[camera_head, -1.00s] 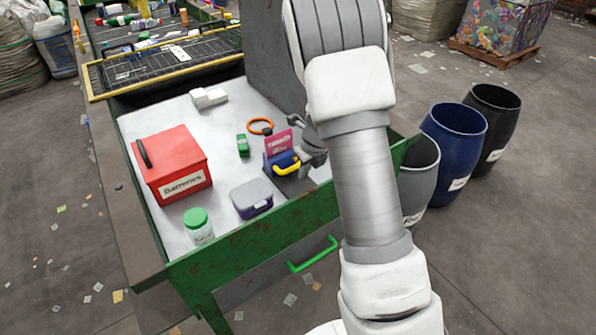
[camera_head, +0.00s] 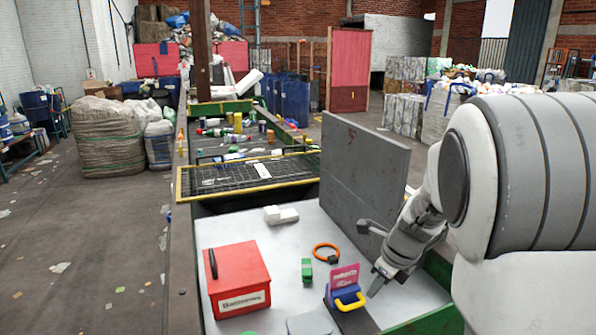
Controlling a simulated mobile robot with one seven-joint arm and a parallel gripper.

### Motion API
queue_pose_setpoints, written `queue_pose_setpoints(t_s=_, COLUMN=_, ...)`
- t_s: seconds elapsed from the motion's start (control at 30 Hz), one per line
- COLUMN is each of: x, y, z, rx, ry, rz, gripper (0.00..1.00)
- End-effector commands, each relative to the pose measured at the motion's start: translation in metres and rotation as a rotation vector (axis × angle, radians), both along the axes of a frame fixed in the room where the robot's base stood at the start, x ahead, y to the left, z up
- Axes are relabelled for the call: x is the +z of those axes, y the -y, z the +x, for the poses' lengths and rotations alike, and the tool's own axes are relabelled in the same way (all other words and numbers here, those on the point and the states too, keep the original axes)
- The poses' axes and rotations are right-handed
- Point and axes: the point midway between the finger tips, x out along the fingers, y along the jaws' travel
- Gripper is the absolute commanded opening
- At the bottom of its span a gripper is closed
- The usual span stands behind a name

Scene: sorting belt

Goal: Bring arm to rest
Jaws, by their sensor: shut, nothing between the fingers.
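My arm comes in from the right edge, its large white and grey links filling the lower right of the view. My gripper (camera_head: 376,288) is shut and empty, pointing down over the right side of the metal sorting table (camera_head: 225,228). It is just right of a blue item with a yellow handle (camera_head: 346,301) and a pink card (camera_head: 344,277). I cannot tell whether it touches them. The ends of the fingers are small and partly dark.
A red battery box (camera_head: 238,279), a green object (camera_head: 307,270), an orange ring (camera_head: 326,253) and a white object (camera_head: 281,215) lie on the table. A grey upright panel (camera_head: 362,178) stands behind my gripper. A belt with mixed waste runs beyond the grate (camera_head: 220,178).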

Motion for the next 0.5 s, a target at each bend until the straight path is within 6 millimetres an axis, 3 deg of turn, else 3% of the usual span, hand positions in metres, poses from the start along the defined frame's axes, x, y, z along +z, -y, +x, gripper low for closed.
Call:
queue_pose_setpoints(t_s=0.03, x=0.018, y=-0.007, z=-0.011, rx=0.114, ry=0.035, rz=-0.019, gripper=0.0)
queue_pose_setpoints(t_s=0.2, x=0.058, y=-0.024, z=-0.05, rx=0.523, ry=0.136, rz=-0.128, gripper=0.0)
queue_pose_setpoints(t_s=0.5, x=0.108, y=-0.044, z=-0.128, rx=1.233, ry=0.295, rz=-0.418, gripper=0.0)
